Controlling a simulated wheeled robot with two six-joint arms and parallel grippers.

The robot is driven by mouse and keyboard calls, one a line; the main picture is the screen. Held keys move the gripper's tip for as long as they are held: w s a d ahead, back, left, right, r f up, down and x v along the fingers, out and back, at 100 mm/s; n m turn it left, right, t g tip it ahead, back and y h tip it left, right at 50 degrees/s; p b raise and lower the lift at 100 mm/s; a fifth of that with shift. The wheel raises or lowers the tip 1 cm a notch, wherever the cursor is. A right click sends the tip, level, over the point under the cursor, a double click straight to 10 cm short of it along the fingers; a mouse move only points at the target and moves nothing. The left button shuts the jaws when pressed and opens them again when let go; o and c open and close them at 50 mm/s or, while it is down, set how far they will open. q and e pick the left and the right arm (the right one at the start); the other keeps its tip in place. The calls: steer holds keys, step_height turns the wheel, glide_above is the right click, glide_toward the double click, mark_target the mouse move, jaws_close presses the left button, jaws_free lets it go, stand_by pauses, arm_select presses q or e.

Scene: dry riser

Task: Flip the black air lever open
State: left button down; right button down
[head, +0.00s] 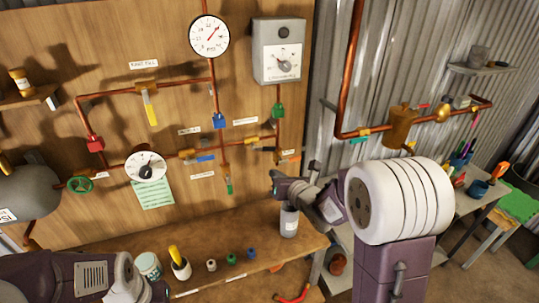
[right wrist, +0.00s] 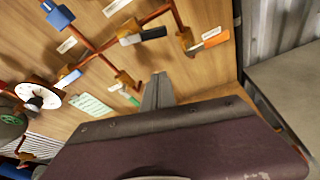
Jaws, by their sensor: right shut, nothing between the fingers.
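The black lever (head: 265,149) sits on the copper pipework on the wooden wall panel, left of an orange lever (head: 290,153). In the right wrist view the black lever (right wrist: 152,33) lies roughly level in the picture at a pipe fitting, and the orange lever (right wrist: 215,37) is to its right. My right gripper (head: 274,181) is just below these levers in the head view. Its fingers (right wrist: 158,88) are shut and empty, apart from the black lever. My left arm is at the lower left; its fingers cannot be made out.
Blue (head: 206,158), yellow (head: 151,108) and green (head: 229,185) levers, a red valve (head: 95,144) and gauges (head: 209,35) share the panel. A bench (head: 235,262) below carries a spray bottle (head: 289,221) and cups. A grey side table (head: 477,205) stands at right.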

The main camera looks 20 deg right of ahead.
mark_target(264, 147)
steer(key=w+r+p, duration=0.1)
steer(key=w+p, duration=0.4)
steer(key=w, duration=0.2)
steer(key=shift+r, duration=0.25)
steer(key=shift+w+f, duration=0.1)
steer(key=shift+w, duration=0.05)
steer(key=r+b, duration=0.1)
steer(key=b, duration=0.5)
steer(key=shift+d+r, duration=0.3)
steer(key=shift+r, duration=0.05)
